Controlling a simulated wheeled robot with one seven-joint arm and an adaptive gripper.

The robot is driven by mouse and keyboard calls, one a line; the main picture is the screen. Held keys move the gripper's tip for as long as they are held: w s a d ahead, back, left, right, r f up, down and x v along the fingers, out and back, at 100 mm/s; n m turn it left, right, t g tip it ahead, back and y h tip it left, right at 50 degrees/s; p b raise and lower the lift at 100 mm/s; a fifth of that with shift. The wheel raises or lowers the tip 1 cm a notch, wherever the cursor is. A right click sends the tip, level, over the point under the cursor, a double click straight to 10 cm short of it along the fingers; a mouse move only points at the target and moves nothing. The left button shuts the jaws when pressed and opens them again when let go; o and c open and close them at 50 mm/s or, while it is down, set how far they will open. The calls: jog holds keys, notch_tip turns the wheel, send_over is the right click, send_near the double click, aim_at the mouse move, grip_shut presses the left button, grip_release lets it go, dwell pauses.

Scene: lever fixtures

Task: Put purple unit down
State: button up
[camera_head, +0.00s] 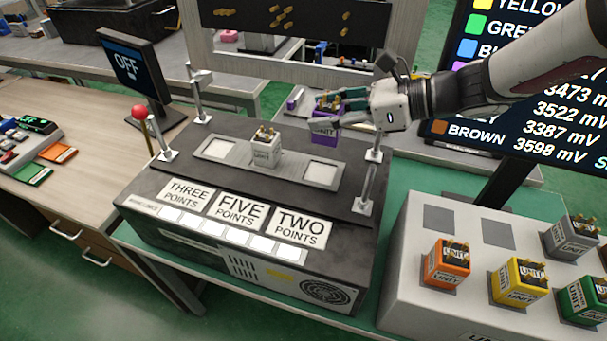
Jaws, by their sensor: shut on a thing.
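The purple unit (324,131) is a small box with a white label and brass terminals on top. My gripper (335,103) is shut on it from the right side and holds it upright above the right part of the dark test machine (160,206). The fingers partly cover its top. A white unit (265,152) stands in the middle of the machine's grey tray (220,148). The tray's left and right pale squares are bare.
A grey stand (400,290) at the right holds orange (446,263), yellow (519,283), green (585,300) and grey (570,236) units and has bare dark squares at its back. Metal posts (366,185) rise at the machine's corners. A red-knobbed lever (139,112) and an OFF screen (130,65) stand left.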

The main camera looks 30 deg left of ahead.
aim_at(322, 136)
jog(key=shift+w+a+f, duration=0.1)
jog(key=shift+a+f, duration=0.1)
jog(key=shift+a, duration=0.1)
jog(key=f, duration=0.5)
jog(key=shift+a+b, duration=0.2)
jog(key=shift+b, duration=0.15)
jog(key=shift+f, duration=2.35)
jog(key=shift+f+b, duration=0.15)
jog(key=shift+b, duration=0.15)
jog(key=o, duration=1.3)
jog(key=shift+d+r, duration=0.15)
jog(key=shift+r, duration=0.1)
jog(key=v, duration=0.7)
jog(key=shift+d, duration=0.1)
